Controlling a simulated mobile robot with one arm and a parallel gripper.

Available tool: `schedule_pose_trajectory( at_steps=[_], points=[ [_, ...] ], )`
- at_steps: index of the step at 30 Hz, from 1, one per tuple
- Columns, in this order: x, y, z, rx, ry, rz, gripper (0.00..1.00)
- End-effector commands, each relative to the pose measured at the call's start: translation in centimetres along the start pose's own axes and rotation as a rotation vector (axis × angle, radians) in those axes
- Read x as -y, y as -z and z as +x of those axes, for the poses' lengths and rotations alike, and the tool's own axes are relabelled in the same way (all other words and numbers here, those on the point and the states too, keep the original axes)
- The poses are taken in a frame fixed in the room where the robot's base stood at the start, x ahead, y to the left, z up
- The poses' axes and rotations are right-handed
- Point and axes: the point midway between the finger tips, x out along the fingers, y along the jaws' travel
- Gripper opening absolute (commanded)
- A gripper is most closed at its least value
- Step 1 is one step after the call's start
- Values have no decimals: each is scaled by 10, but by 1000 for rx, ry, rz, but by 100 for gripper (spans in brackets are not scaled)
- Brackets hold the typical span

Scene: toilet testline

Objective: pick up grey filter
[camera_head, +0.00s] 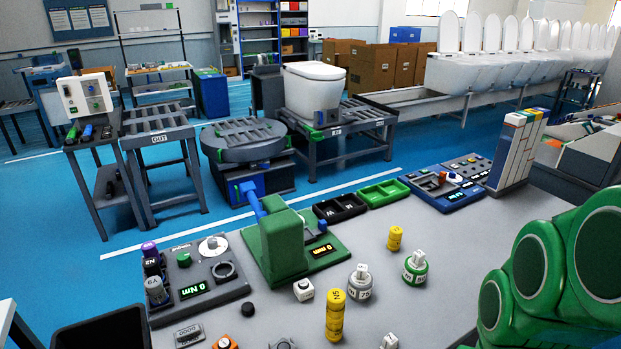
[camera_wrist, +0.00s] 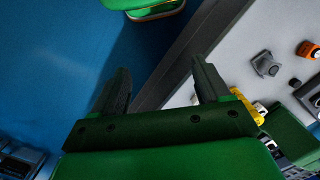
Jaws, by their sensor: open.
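My gripper (camera_wrist: 161,70) is open in the wrist view, with nothing between its two dark fingers. It points past the dark table edge, with blue floor at left. The head view shows only part of my green arm at right, not the fingers. A grey-and-white cylinder with a white top (camera_head: 361,284) stands upright on the grey table. It may be the grey filter, but I cannot tell for certain. A small grey piece (camera_head: 282,343) shows at the front edge. In the wrist view, a small grey block (camera_wrist: 266,64) lies on the table at upper right, apart from the fingers.
Nearby stand a green-and-white cylinder (camera_head: 415,267), a tall yellow cylinder (camera_head: 335,315), a shorter yellow one (camera_head: 394,238) and a white cube (camera_head: 303,290). A green press (camera_head: 282,245) stands behind. A black bin (camera_head: 105,333) is at front left. The table's right middle is clear.

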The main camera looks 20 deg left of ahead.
Motion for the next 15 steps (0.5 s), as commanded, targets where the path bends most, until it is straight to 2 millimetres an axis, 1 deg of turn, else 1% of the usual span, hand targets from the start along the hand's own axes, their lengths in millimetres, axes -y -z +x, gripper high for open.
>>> schedule_pose_trajectory(
  at_steps=[1,2,3,5,6,8,9,11,12,14,15],
  points=[
    [12,14,1,-21,18,0,76],
    [21,22,2,-36,30,4,76],
    [32,34,2,-59,50,15,76],
    [52,52,4,-87,84,32,76],
    [66,64,4,-109,111,46,76],
    [88,80,4,-134,151,68,76],
    [104,90,4,-150,182,86,76],
    [127,103,5,-165,227,114,76],
    [142,112,5,-177,260,133,76],
    [167,123,5,-186,311,164,76],
    [183,130,6,-189,344,188,76]
  ],
)
